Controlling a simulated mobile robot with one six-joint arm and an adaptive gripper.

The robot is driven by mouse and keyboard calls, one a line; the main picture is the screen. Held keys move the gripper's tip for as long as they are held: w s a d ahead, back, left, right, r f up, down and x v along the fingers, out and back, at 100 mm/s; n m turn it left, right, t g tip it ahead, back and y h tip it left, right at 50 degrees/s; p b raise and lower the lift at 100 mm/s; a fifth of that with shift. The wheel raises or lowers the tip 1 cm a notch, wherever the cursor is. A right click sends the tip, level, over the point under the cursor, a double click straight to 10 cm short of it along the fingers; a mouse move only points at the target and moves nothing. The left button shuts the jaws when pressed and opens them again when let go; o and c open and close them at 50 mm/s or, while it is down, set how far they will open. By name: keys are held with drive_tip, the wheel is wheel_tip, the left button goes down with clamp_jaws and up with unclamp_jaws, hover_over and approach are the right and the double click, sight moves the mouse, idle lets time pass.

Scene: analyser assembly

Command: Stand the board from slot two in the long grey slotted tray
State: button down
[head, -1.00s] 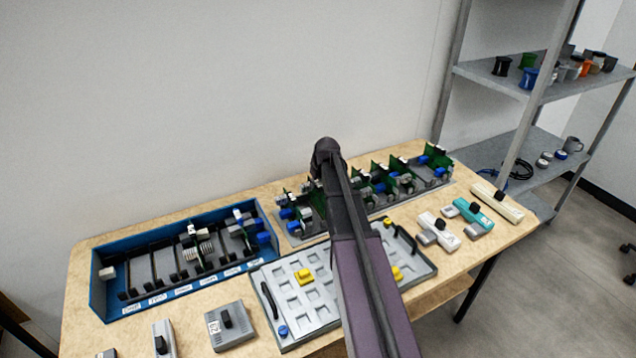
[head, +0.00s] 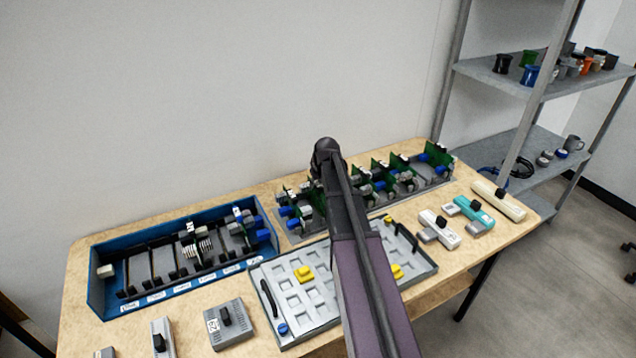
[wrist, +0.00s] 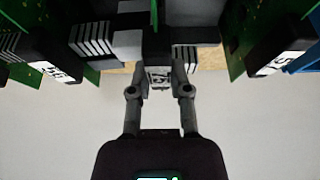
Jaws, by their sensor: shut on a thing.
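The long grey slotted tray (head: 290,240) lies along the back right of the table in the head view. Several upright green boards with blue and grey parts stand in it. My gripper is hidden behind my arm in the head view. In the wrist view my gripper (wrist: 160,82) is shut on the black, labelled top of a board (wrist: 156,46), between its two fingers. The held board is seen edge-on, with grey finned parts beside it. Labelled boards stand on both sides, a left one (wrist: 50,68) and a right one (wrist: 268,62). The held board's lower edge is hidden.
A blue slotted case (head: 100,292) with a few boards stands at the left. A pale grey panel (head: 265,318) with yellow pieces lies in front of the tray. Grey modules (head: 228,322) and white and teal modules (head: 474,212) lie along the front. A metal shelf (head: 520,150) stands at the right.

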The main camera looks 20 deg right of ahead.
drive_tip(key=shift+f+b, duration=0.4)
idle(0.6)
drive_tip(key=shift+c, duration=2.4)
unclamp_jaws()
drive_tip(key=shift+o, duration=0.6)
drive_tip(key=shift+r+p, duration=2.05)
drive_tip(key=shift+r+p, duration=3.45)
